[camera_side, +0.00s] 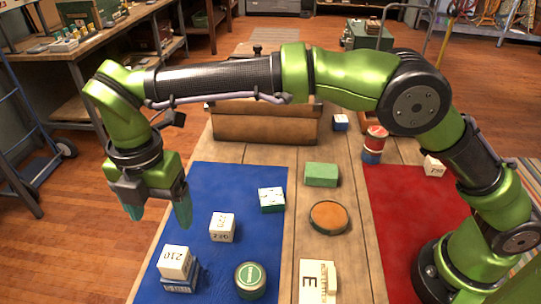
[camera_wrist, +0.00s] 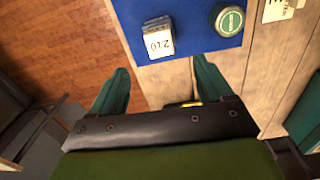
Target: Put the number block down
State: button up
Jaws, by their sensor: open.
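A white number block reading 210 (camera_side: 174,261) sits on another printed block (camera_side: 180,285) near the front left of the blue mat (camera_side: 240,180). In the wrist view the 210 block (camera_wrist: 158,43) lies ahead of my fingers, apart from them. Another white number block (camera_side: 222,227) stands on the mat, and a white-topped block with green below (camera_side: 271,198) is farther back. A further number block (camera_side: 433,166) is on the red mat (camera_side: 400,190). My gripper (camera_side: 158,215) is open and empty, raised near the mat's left edge. Its teal fingers (camera_wrist: 160,70) are spread wide.
A green round tin (camera_side: 250,280) is on the blue mat. A green block (camera_side: 321,175), an orange-topped disc (camera_side: 328,217) and a letter E block (camera_side: 317,282) sit on bare wood between the mats. A red-and-blue can (camera_side: 374,145) and a brown box (camera_side: 265,125) stand behind.

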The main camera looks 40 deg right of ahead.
jog(key=d+r+m+t+y, duration=0.1)
jog(key=d+r+m, duration=0.45)
jog(key=d, duration=0.45)
jog(key=d+r+m+t+y, duration=0.1)
jog(key=d+r+m, duration=0.5)
jog(key=d, duration=0.4)
jog(key=s+d+f+m+t, duration=0.2)
jog(key=s+d+m, duration=0.4)
jog(key=d+m, duration=0.2)
jog(key=s+d+f+m+t, duration=0.3)
jog(key=s+d+m, duration=0.4)
jog(key=d+m, duration=0.2)
jog(key=shift+s+f+m, duration=0.25)
jog(key=shift+m, duration=0.8)
